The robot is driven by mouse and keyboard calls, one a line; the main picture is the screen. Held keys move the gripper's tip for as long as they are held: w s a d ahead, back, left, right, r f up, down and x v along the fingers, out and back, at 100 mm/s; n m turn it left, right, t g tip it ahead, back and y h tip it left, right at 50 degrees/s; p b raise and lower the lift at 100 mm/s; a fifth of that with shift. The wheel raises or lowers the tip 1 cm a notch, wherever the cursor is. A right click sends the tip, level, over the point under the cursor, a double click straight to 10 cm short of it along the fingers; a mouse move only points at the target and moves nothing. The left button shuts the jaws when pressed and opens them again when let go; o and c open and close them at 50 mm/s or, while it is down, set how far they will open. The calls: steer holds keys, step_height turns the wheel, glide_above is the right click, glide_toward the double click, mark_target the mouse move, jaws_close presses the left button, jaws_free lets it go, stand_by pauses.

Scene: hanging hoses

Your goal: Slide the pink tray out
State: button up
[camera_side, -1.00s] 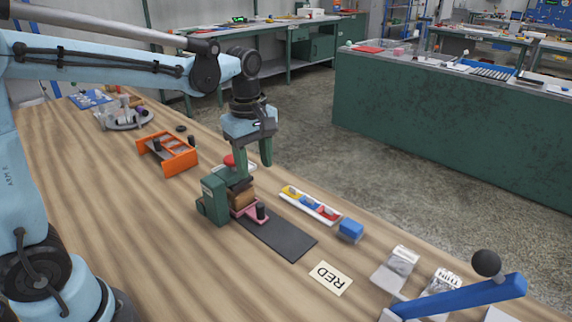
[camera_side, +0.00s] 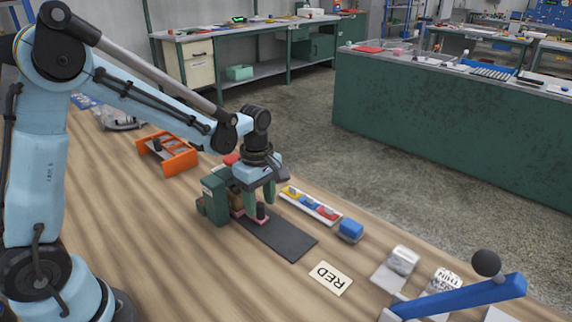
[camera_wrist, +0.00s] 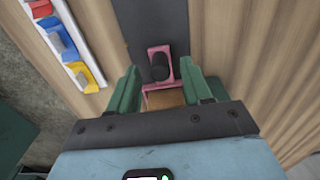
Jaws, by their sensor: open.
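Part of the tray is hidden by the stand and my fingers.
A white tray with yellow, blue and red blocks (camera_side: 311,206) lies to the right of the mat, with a blue block (camera_side: 351,230) beside it. An orange rack (camera_side: 168,153) stands behind. A RED card (camera_side: 330,278) lies past the mat, whose surface is clear.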

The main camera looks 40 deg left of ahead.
steer(key=shift+f, duration=0.9)
jaws_close()
